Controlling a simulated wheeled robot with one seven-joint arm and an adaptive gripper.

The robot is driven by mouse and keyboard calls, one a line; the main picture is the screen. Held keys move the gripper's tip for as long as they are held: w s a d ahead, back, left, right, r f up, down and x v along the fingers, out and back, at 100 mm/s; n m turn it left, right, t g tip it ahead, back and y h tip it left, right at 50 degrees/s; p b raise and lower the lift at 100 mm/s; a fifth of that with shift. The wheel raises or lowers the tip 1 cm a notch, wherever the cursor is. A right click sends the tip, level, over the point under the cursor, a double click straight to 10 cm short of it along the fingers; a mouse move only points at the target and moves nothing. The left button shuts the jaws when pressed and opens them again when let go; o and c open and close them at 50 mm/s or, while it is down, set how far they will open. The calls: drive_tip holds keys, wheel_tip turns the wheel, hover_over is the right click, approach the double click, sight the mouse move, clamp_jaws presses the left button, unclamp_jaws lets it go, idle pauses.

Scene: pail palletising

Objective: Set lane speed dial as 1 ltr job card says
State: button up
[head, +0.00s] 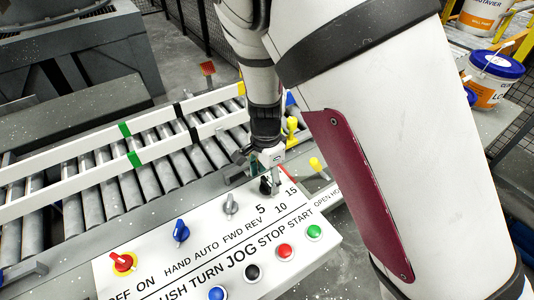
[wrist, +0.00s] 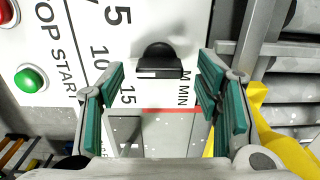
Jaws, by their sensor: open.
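The lane speed dial is a black knob (wrist: 158,58) on the white control panel, marked 5, 10, 15 and M/MIN. It also shows in the head view (head: 265,187), partly hidden by my gripper. My gripper (head: 270,170) is above the panel at the dial. In the wrist view, its two green-padded fingers (wrist: 160,82) are spread apart, one on each side of the dial in the picture. The dial appears free between them; whether a finger touches it I cannot tell. Its exact setting is unclear. No 1 ltr job card can be made out.
The panel (head: 200,250) also carries a red-yellow OFF/ON switch (head: 123,262), a blue HAND/AUTO switch (head: 181,232), a grey FWD/REV switch (head: 230,205) and several push buttons. A roller conveyor (head: 110,190) runs behind. Pails (head: 490,80) stand at the right.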

drive_tip(key=shift+f, duration=0.7)
drive_tip(key=c, duration=1.2)
drive_tip(key=shift+o, duration=0.2)
drive_tip(key=shift+n, duration=0.3)
drive_tip(key=n, duration=0.5)
drive_tip(key=shift+p, duration=0.4)
drive_tip(key=n, duration=0.6)
drive_tip(key=shift+n, duration=0.3)
